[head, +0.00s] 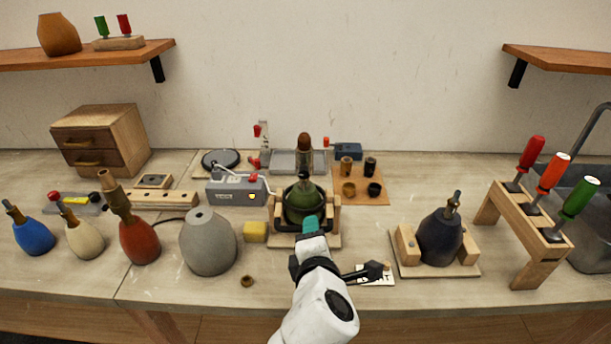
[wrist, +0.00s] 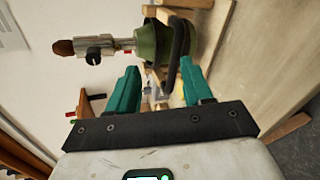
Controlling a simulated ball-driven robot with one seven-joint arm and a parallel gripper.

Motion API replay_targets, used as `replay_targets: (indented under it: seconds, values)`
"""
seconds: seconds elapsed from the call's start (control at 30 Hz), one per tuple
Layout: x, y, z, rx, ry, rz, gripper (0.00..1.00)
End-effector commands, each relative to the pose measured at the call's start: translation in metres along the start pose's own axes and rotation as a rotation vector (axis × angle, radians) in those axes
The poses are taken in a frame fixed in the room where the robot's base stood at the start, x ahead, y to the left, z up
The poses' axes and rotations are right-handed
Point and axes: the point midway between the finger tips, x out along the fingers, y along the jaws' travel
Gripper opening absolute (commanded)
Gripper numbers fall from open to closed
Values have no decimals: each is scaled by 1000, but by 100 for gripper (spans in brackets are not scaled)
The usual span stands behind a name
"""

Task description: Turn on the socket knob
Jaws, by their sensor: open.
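The green lamp body (head: 304,205) stands upright in a wooden cradle (head: 334,212) near the middle of the bench. A metal socket (head: 304,158) with a brown bulb (head: 303,139) rises above it. In the wrist view the lamp lies sideways, with its socket (wrist: 118,45) and brown bulb (wrist: 62,47) to the left. A small black knob (wrist: 93,54) sticks out from the socket there; I cannot make it out in the head view. My gripper (wrist: 158,66) is open and empty, in front of the lamp body, below socket height. Its teal fingers (head: 310,226) partly cover the cradle front.
A grey tester box (head: 237,190) and yellow block (head: 255,231) sit left of the cradle. A grey lamp body (head: 208,242) stands further left. A dark lamp (head: 440,236) in a cradle and a screwdriver rack (head: 540,225) stand right. Some bench between the cradles is clear.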

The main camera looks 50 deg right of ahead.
Motion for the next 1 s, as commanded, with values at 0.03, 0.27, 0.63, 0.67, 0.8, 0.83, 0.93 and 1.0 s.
replay_targets:
  seconds: [0.03, 0.27, 0.63, 0.67, 0.8, 0.83, 0.93, 1.0]
  values:
    - [-4, 16, -1, -106, -35, 68, 50]
    - [-24, 64, -7, -454, -173, 262, 50]
    - [7, 84, -2, -504, -201, 284, 50]
    - [13, 86, -2, -505, -202, 283, 50]
    - [37, 94, 1, -503, -201, 283, 50]
    - [42, 95, 2, -503, -201, 283, 50]
    - [56, 100, 4, -503, -200, 283, 50]
    - [63, 102, 4, -503, -199, 284, 50]
